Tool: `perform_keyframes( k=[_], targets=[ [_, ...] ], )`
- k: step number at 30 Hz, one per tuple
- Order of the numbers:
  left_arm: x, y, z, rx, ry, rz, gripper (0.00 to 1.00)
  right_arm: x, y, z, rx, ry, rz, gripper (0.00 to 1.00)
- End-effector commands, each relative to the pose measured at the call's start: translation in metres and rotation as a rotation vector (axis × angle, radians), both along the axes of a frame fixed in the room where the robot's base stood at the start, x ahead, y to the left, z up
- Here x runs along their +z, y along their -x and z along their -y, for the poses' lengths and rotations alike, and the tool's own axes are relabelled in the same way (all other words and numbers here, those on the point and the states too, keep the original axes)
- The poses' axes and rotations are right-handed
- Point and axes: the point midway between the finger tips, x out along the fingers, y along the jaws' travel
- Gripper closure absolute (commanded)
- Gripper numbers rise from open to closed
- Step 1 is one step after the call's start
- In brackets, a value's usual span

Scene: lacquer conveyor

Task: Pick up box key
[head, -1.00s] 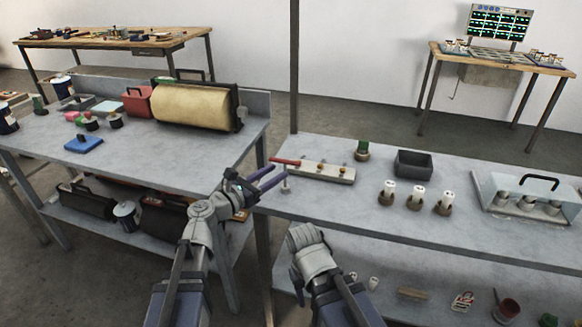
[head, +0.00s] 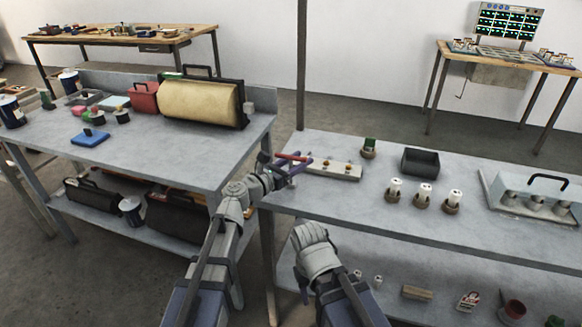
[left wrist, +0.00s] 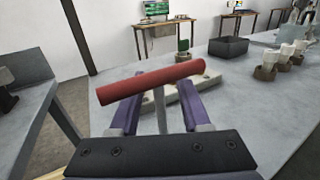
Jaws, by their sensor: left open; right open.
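The box key is a T-shaped tool with a red cross handle (head: 291,156) and a grey shaft. It stands upright at the near left corner of the right-hand table. In the left wrist view its red handle (left wrist: 150,82) lies across the view above my fingers, and its shaft (left wrist: 160,112) is between them. My left gripper (head: 300,163) is open around the shaft, with purple fingers on both sides. The shaft's lower end is hidden. My right arm's wrist is low in the head view; its gripper fingers are hidden.
A dark bin (head: 420,161), a green item (head: 369,146) and several white-topped pieces stand farther right. The left table (head: 160,155) has a gap beside it. The right table's front is clear.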

Motion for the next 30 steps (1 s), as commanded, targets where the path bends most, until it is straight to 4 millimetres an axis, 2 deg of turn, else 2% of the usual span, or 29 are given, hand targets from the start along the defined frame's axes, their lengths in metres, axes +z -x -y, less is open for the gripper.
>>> perform_keyframes(
  k=[4, 16, 30],
  targets=[
    [0.0, 0.0007, -0.0006, 0.001, 0.0, 0.0, 0.54, 0.0, 0.0, 0.0, 0.0, 0.0, 0.0, 0.5],
    [0.0, 0.0008, -0.0008, 0.0, 0.0, 0.0, 0.99, 0.0, 0.0, 0.0, 0.0, 0.0, 0.0, 0.5],
    [0.0, 0.0009, -0.0009, 0.0, 0.0, 0.0, 1.0, 0.0, 0.0, 0.0, 0.0, 0.0, 0.0, 0.5]
  ],
)
